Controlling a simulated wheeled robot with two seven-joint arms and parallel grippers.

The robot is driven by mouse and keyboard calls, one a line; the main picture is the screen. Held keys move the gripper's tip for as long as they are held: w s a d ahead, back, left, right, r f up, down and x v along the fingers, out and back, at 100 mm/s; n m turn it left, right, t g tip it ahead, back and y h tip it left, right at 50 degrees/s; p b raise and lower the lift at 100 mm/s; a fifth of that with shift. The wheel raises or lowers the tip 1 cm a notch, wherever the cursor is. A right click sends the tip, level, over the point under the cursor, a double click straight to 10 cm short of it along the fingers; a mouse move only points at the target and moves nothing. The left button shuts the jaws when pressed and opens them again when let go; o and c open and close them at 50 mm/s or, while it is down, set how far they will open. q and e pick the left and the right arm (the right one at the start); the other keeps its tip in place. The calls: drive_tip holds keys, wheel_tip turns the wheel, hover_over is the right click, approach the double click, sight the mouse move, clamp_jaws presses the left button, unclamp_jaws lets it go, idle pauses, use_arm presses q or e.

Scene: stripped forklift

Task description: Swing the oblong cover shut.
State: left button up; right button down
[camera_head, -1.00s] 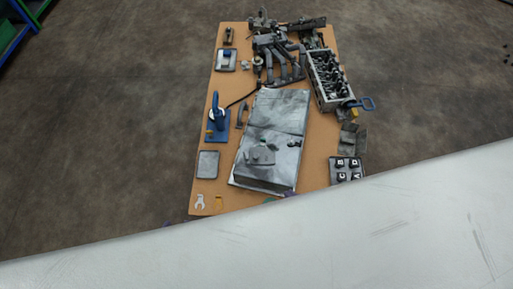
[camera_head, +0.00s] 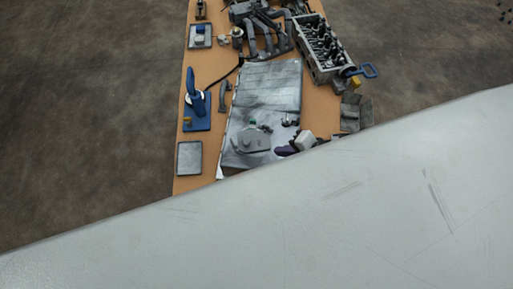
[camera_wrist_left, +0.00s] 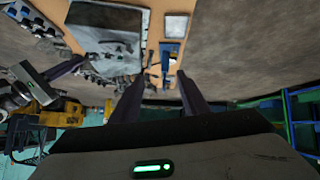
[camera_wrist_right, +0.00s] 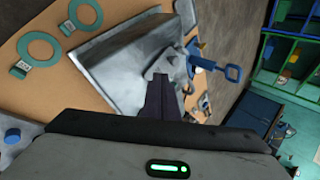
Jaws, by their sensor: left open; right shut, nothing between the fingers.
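A grey oblong cover (camera_head: 253,140) sits on the lower part of the large grey metal panel (camera_head: 270,88). How far open it stands is hard to tell. My right gripper (camera_head: 283,151), with dark purple fingers, is just right of the cover in the head view. In the right wrist view its fingers (camera_wrist_right: 162,82) are shut and empty, tips close to the cover (camera_wrist_right: 166,63); contact cannot be told. My left gripper (camera_wrist_left: 160,84) is open and empty in the left wrist view, and is not seen in the head view.
A blue-handled tool (camera_head: 194,100) and a grey tray (camera_head: 189,158) lie left of the panel. An engine block (camera_head: 325,48) stands at its upper right, and pipes (camera_head: 265,35) lie behind. A large pale surface (camera_head: 330,220) hides the board's near end.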

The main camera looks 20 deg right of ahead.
drive_tip(key=b, duration=0.5)
approach(254, 138)
drive_tip(key=s+a+f, duration=0.2)
drive_tip(key=s, duration=0.1)
drive_tip(key=shift+s+a, duration=0.1)
drive_tip(key=shift+a, duration=0.2)
drive_tip(key=shift+w+a+f, duration=0.1)
drive_tip(key=shift+w+a, duration=0.25)
drive_tip(key=shift+w, duration=0.2)
drive_tip(key=shift+w+a+f, duration=0.1)
drive_tip(key=shift+w+a, duration=0.25)
drive_tip(key=shift+w, duration=0.2)
use_arm(q)
drive_tip(key=shift+w+d+f+m+g+h+b, duration=0.3)
drive_tip(key=shift+d+f+m+g, duration=0.2)
drive_tip(key=shift+d+f, duration=0.4)
drive_tip(key=shift+w+d+f+m+g+h+b, duration=0.1)
drive_tip(key=shift+w+d+f+m+g+h, duration=0.1)
drive_tip(key=shift+w+d+f+m+g, duration=0.4)
use_arm(e)
drive_tip(key=shift+w+a, duration=0.4)
drive_tip(key=shift+w, duration=0.25)
use_arm(q)
drive_tip(key=shift+s+d+f, duration=0.2)
drive_tip(key=shift+s+d, duration=0.05)
